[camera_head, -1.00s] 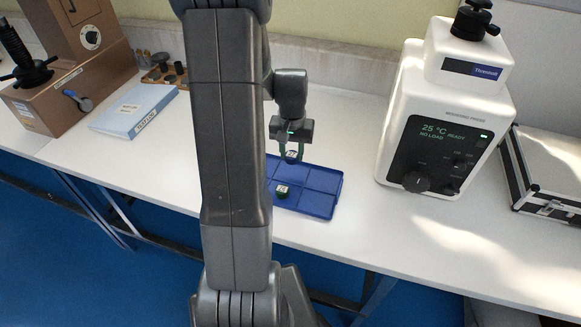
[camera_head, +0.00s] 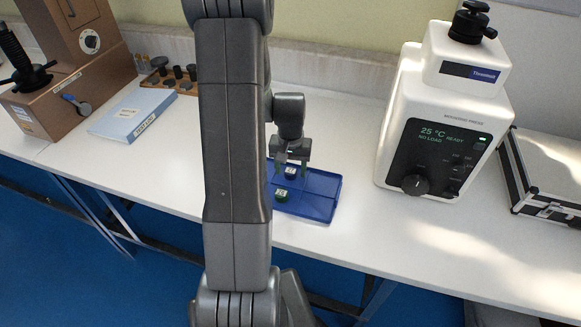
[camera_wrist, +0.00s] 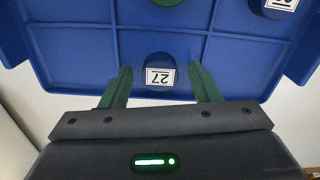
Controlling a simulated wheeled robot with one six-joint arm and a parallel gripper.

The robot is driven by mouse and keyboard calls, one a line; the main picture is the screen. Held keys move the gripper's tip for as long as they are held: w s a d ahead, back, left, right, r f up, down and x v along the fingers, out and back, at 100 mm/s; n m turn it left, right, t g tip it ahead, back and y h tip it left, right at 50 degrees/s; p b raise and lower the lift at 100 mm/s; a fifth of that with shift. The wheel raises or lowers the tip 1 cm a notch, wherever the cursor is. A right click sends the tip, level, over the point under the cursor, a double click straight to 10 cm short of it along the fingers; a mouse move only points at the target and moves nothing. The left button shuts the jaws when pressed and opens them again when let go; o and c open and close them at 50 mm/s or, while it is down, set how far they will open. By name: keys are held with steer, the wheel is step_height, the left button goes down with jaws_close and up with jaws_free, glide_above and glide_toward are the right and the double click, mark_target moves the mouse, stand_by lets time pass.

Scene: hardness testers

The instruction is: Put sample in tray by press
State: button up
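The blue tray (camera_head: 322,205) lies on the bench left of the white press (camera_head: 440,130), whose screen reads "25 °C READY" and "NO LOAD". A dark round sample (camera_head: 291,173) sits in the tray below my gripper (camera_head: 293,163). In the wrist view, a sample labelled 27 (camera_wrist: 159,71) stands between the two green fingers of my gripper (camera_wrist: 162,86), with a gap on each side. My gripper is open. A green-sided sample (camera_head: 281,195) sits nearer the front of the tray. Another dark sample (camera_wrist: 276,7) shows at the wrist view's top right. My arm hides the tray's left side.
A brown tester (camera_head: 70,70), a light-blue binder (camera_head: 133,112) and a wooden block with dark pieces (camera_head: 172,76) stand at the left. A silver case (camera_head: 545,175) lies right of the press. The bench between tray and press is clear.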

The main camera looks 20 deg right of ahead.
mark_target(290, 171)
step_height(290, 171, up, 12)
steer(key=shift+r+p, duration=0.2)
steer(key=shift+p, duration=0.1)
stand_by(0.5)
steer(key=shift+f, duration=0.1)
step_height(290, 171, down, 12)
steer(key=shift+f, duration=0.1)
steer(key=shift+r, duration=1.05)
